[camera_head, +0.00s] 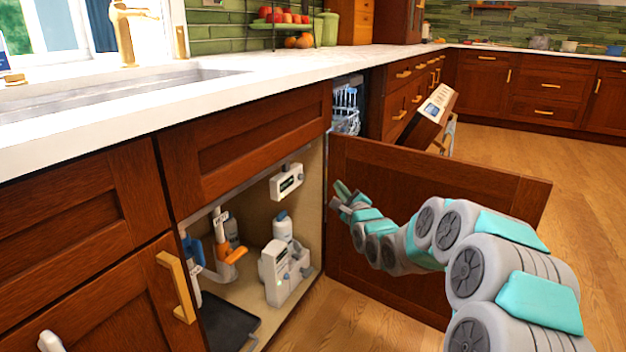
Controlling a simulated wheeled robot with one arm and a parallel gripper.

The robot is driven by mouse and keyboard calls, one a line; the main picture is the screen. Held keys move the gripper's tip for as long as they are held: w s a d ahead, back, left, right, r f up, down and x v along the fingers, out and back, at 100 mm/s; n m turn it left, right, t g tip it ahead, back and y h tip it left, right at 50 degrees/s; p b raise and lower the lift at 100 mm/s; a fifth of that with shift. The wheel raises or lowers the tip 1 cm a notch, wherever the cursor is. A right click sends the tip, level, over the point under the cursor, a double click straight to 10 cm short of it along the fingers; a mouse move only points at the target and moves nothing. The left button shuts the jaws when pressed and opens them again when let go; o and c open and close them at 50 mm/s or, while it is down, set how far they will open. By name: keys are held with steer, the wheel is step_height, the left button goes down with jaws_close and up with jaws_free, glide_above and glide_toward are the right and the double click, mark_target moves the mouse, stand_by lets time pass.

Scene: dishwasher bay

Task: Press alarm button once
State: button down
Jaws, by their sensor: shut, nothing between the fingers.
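A small white box with a dark display (289,181) is fixed high on the right inner wall of the open under-sink cabinet. It looks like the alarm unit; I cannot make out its button at this size. My gripper (340,194) is shut and empty, just right of the cabinet opening, in front of the open door. It is to the right of the box and slightly lower in the picture, apart from it. My grey and teal arm reaches in from the lower right.
The open cabinet door (430,185) stands behind my arm. Inside the cabinet are a white device (285,262), a pipe with an orange lever (231,256) and a dark tray (226,322). The dishwasher door (430,112) hangs open beyond. Floor at right is clear.

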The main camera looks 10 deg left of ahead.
mark_target(301, 177)
steer(key=shift+w, duration=0.15)
steer(key=w+a, duration=0.3)
steer(key=a, duration=0.5)
steer(key=shift+a, duration=0.15)
stand_by(0.4)
steer(key=shift+a, duration=0.1)
stand_by(1.9)
steer(key=shift+w+a, duration=0.15)
steer(key=shift+a, duration=0.15)
